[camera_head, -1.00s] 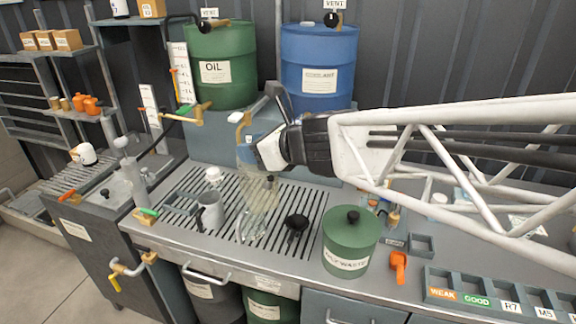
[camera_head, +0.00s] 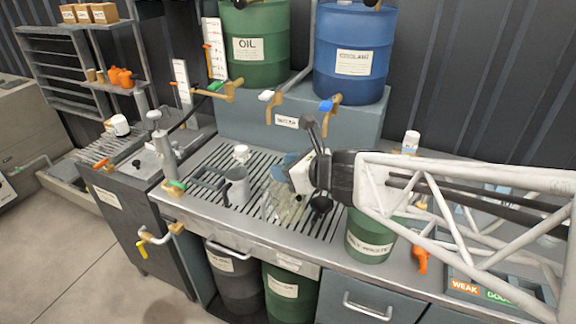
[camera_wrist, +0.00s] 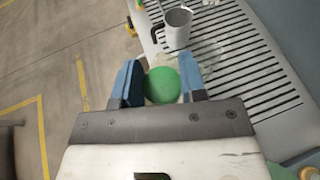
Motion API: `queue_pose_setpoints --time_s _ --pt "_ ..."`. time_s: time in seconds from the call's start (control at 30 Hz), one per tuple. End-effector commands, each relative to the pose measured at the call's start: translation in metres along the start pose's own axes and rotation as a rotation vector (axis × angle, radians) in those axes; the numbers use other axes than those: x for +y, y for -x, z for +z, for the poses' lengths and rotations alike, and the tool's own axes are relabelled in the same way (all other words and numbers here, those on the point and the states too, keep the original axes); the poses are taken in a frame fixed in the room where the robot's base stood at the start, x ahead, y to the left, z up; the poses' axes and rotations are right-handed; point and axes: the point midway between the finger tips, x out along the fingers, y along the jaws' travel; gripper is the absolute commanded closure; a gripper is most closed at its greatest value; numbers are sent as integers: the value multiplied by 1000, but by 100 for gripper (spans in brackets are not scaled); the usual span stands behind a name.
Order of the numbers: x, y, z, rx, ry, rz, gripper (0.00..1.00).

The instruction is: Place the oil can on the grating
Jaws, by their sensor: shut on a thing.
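The oil can, as I take it, is a see-through vessel (camera_head: 284,203) in the head view. A green round top (camera_wrist: 162,86) shows between my fingers in the wrist view. My gripper (camera_head: 288,172) is shut on it, with blue fingers on both sides of the green top in the wrist view (camera_wrist: 162,84). The vessel is over the slotted grating (camera_head: 232,154), low and near its surface; I cannot tell whether its base touches. The grating also shows in the wrist view (camera_wrist: 247,72).
A grey jug (camera_head: 238,186) with a dark handle stands on the grating left of the vessel. A small white item (camera_head: 241,152) is behind it. A black round item (camera_head: 321,203) and a green waste can (camera_head: 368,240) are close on the right. Taps (camera_head: 270,100) hang behind.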

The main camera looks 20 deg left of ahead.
Motion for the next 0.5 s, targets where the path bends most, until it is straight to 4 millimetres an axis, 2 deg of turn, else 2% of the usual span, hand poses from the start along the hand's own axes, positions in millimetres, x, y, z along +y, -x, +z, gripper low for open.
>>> queue_pose_setpoints --time_s 0.27,0.5 --pt "-6 -2 1 0 -1 -1 100" --pt "-36 -10 1 1 -2 -2 100"
